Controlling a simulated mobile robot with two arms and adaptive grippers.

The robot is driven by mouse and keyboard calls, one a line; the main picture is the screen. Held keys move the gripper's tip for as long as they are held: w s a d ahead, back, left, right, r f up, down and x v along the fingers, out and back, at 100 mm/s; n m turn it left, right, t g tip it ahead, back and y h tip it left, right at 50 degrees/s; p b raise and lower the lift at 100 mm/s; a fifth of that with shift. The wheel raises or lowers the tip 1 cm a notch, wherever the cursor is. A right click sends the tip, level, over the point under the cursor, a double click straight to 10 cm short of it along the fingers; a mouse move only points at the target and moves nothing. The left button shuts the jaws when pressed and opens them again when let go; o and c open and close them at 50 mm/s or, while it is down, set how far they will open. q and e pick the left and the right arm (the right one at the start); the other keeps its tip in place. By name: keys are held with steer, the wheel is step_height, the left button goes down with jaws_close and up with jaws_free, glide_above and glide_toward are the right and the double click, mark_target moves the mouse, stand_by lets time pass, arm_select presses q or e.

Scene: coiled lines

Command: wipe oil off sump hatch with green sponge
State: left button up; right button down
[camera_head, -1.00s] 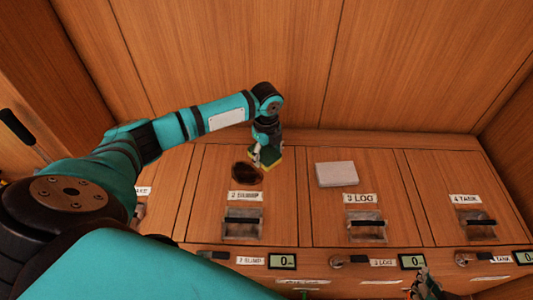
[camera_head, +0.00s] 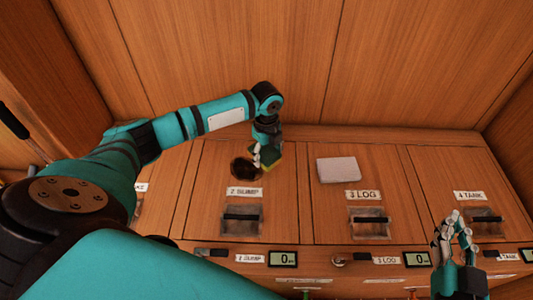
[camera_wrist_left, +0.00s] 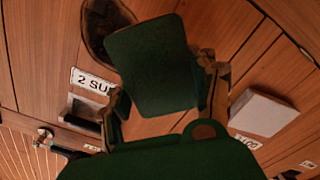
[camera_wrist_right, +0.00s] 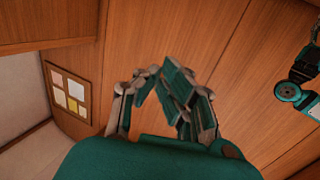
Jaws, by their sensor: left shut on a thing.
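My left gripper (camera_head: 262,160) is shut on the green sponge (camera_head: 268,166), just right of a dark oil patch (camera_head: 244,169) on the sump hatch (camera_head: 210,195), whose label is "2 SUMP". In the left wrist view the sponge (camera_wrist_left: 152,65) lies between the fingers and the oil patch (camera_wrist_left: 103,28) shows beyond its upper left. Whether the sponge touches the hatch is hard to tell. My right gripper (camera_head: 459,222) is raised at the lower right, in front of the tank hatch. Its fingertips (camera_wrist_right: 160,78) lean towards each other with nothing clear between them.
A pale block (camera_head: 338,170) lies on the log hatch (camera_head: 330,212), right of the sponge. Each hatch has a recessed dark handle, such as the sump handle (camera_head: 241,217). Small displays (camera_head: 283,258) line the front edge. A wooden wall (camera_head: 350,60) rises behind.

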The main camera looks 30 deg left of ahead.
arm_select(q)
steer(key=shift+f+b, duration=1.3)
steer(key=shift+b, duration=0.1)
arm_select(e)
steer(key=s+r+t+y, duration=0.2)
steer(key=s+r+t, duration=0.2)
steer(key=r+t, duration=0.4)
steer(key=shift+a+r+y, duration=0.35)
steer(key=shift+r+y, duration=0.05)
steer(key=shift+r, duration=1.7)
